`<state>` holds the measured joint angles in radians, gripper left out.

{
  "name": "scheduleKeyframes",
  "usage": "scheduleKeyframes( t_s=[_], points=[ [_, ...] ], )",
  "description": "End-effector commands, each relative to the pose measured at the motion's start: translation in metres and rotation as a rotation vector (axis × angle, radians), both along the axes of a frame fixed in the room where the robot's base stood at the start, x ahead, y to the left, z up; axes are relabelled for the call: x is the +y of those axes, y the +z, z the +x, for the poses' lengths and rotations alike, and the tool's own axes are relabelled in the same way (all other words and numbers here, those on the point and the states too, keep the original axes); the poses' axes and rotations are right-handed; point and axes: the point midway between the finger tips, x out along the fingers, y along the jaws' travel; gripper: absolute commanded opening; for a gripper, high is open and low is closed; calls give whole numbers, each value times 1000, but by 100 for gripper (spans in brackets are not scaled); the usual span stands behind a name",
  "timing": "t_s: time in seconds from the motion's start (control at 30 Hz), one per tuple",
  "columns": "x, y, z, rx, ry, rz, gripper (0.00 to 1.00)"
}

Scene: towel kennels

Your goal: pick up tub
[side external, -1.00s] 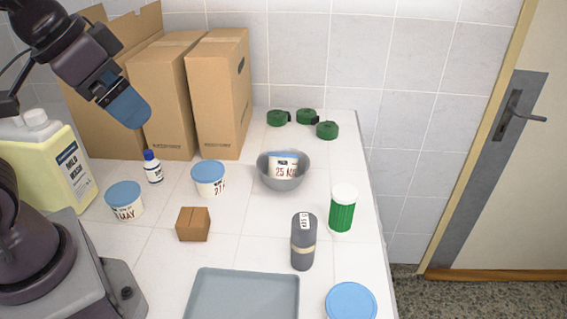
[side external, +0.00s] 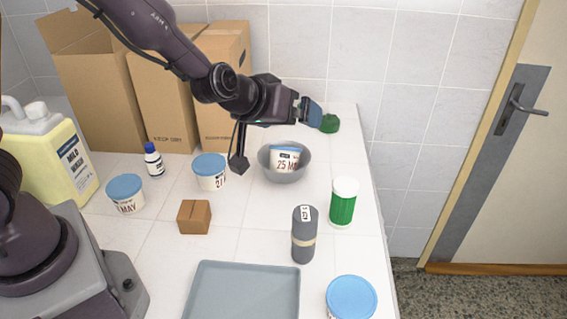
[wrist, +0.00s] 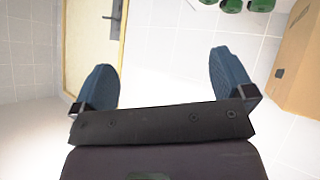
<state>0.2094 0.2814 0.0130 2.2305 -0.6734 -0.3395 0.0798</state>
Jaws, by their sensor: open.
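Several white tubs with blue lids and date labels show in the side view. One tub (side external: 125,196) stands at the left, and one (side external: 210,173) stands left of the grey bowl. Another tub (side external: 285,158), marked 25, sits inside the grey bowl (side external: 282,177), its lower part hidden. A fourth tub (side external: 351,299) is at the front right, cut by the frame's bottom. My gripper (side external: 315,114) is above the back of the table, behind and above the bowl. Its blue fingers are apart and empty in the wrist view (wrist: 162,80), where no tub shows.
Grey bottle (side external: 304,236), green jar (side external: 343,202), brown box (side external: 194,217) and grey tray (side external: 245,292) occupy the front. Large cartons (side external: 95,95), a small blue-capped bottle (side external: 154,161) and a yellow jug (side external: 55,160) stand left. A green object (side external: 330,123) is near my gripper.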

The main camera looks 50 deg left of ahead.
Motion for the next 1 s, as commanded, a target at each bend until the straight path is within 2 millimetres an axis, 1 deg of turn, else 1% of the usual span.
scheduleKeyframes(
  t_s=[0.03,0.1,0.2,0.3,0.33,0.4,0.5,0.57,0.67,0.9,1.0],
  points=[
    [3,-26,8,-3,56,29,100],
    [11,-53,15,-30,142,81,100],
    [23,-88,16,-62,251,173,100],
    [35,-114,11,-90,333,266,100],
    [38,-120,9,-97,350,291,100],
    [43,-130,5,-109,384,339,100],
    [48,-137,2,-122,411,380,100],
    [51,-140,3,-126,419,390,100],
    [61,-145,13,-127,424,392,100],
    [86,-162,45,-127,422,390,100],
    [92,-166,53,-126,419,390,100]
  ],
)
